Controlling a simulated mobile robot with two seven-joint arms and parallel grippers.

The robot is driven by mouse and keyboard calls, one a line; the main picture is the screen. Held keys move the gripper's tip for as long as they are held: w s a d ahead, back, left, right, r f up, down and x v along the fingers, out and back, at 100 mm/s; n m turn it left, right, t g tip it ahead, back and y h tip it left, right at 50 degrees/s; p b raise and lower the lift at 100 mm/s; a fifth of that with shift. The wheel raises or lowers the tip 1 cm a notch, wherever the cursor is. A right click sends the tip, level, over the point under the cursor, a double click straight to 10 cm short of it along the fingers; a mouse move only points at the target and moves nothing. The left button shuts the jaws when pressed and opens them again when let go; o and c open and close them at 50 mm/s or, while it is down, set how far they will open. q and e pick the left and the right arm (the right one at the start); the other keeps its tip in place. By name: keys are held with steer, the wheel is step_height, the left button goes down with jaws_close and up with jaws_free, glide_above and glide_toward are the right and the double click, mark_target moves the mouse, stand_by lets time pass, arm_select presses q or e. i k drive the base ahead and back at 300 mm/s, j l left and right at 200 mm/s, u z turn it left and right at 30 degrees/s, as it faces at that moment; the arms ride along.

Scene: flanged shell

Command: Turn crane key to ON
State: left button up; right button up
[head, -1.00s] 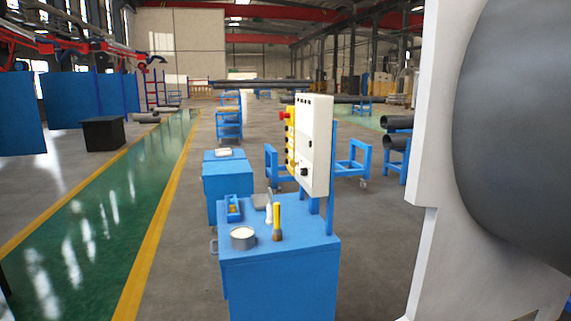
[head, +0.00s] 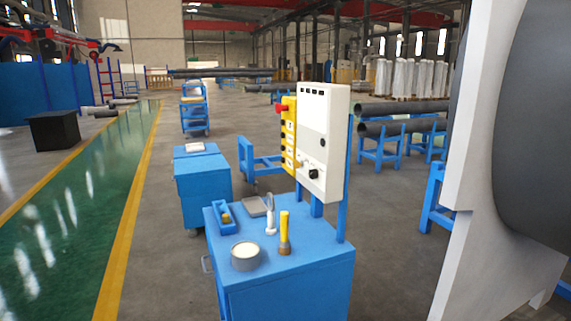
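A white control box (head: 323,140) stands on a blue post at the back right of a blue cabinet (head: 290,290). Its front faces left and toward me. A black knob (head: 313,174) sits low on that front, with a small light-coloured part (head: 303,163) beside it. I cannot tell which of these is the crane key or which way it is turned. A yellow pendant (head: 289,135) with a red button (head: 281,108) and several dark buttons hangs at the box's left edge. Neither of my grippers shows in the head view.
On the cabinet top are a round tin (head: 245,257), a yellow-handled brush (head: 284,232), a white bottle (head: 270,215) and a blue tray (head: 224,218). A large white flanged structure (head: 480,215) blocks the right side. Open floor (head: 165,265) lies left of the cabinet.

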mark_target(297, 164)
steer(key=i+j, duration=0.2)
steer(key=j, duration=0.15)
steer(key=i+j+z, duration=0.15)
steer(key=j, duration=0.2)
steer(key=i+j, duration=0.15)
steer(key=j, duration=0.2)
steer(key=i+j+z, duration=0.1)
steer(key=j, duration=0.25)
steer(key=i+j, duration=0.25)
steer(key=j, duration=0.15)
steer(key=i+j+z, duration=0.15)
steer(key=j, duration=0.2)
steer(key=i+j, duration=0.1)
steer(key=j, duration=0.3)
